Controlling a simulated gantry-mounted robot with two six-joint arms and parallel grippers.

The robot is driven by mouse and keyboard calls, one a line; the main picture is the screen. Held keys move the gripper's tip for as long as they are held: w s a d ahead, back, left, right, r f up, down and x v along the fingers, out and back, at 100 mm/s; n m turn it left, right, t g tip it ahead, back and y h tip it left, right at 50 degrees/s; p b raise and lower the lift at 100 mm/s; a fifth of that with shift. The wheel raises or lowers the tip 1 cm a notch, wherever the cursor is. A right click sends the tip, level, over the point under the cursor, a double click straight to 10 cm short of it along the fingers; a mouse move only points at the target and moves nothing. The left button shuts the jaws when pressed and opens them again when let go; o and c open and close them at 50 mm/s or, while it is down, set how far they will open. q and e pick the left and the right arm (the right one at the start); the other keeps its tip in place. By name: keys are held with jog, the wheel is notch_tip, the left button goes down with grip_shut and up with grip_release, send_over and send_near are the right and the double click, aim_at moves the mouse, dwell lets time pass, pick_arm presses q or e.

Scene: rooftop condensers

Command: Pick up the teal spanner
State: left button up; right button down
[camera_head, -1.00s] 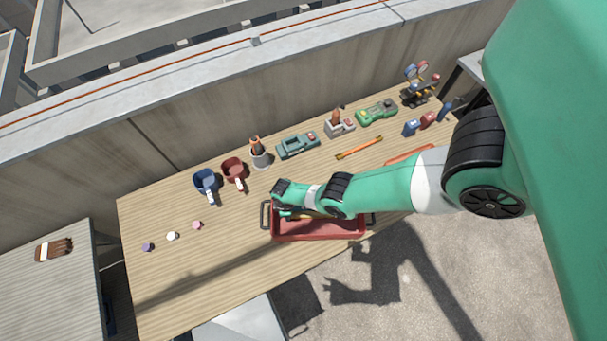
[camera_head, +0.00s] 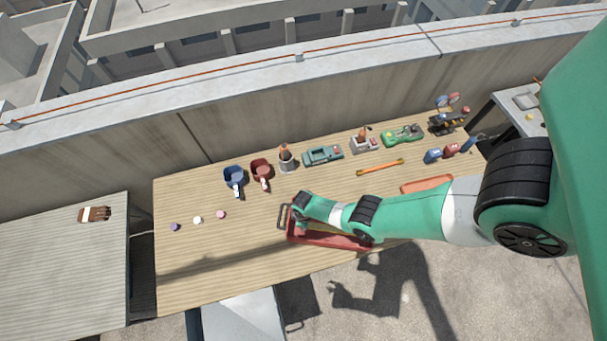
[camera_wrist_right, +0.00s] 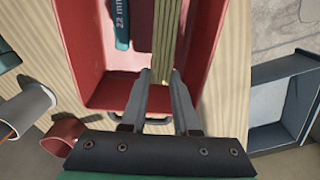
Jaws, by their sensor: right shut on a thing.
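The teal spanner, marked "22 mm" (camera_wrist_right: 122,25), lies in the red tray (camera_wrist_right: 83,50) in the right wrist view, with only part of it showing. My right gripper (camera_wrist_right: 160,76) is over the tray. Its fingers are shut on the near end of an olive-yellow ribbed bar (camera_wrist_right: 163,35), not on the teal spanner, which is apart from them to the left. A dark maroon piece (camera_wrist_right: 143,25) lies between the spanner and the bar. In the head view my right arm hides much of the tray (camera_head: 330,238) and the spanner. My left gripper is in neither view.
The left part is mostly clear. A wall runs behind.

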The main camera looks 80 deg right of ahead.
pick_arm(q)
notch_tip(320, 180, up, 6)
jog(key=p, duration=0.4)
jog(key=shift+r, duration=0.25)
pick_arm(e)
jog(key=s+a+r, duration=0.2)
jog(key=a+r, duration=0.3)
jog(key=a, duration=0.4)
jog(key=shift+s+a, duration=0.3)
jog(key=shift+s, duration=0.1)
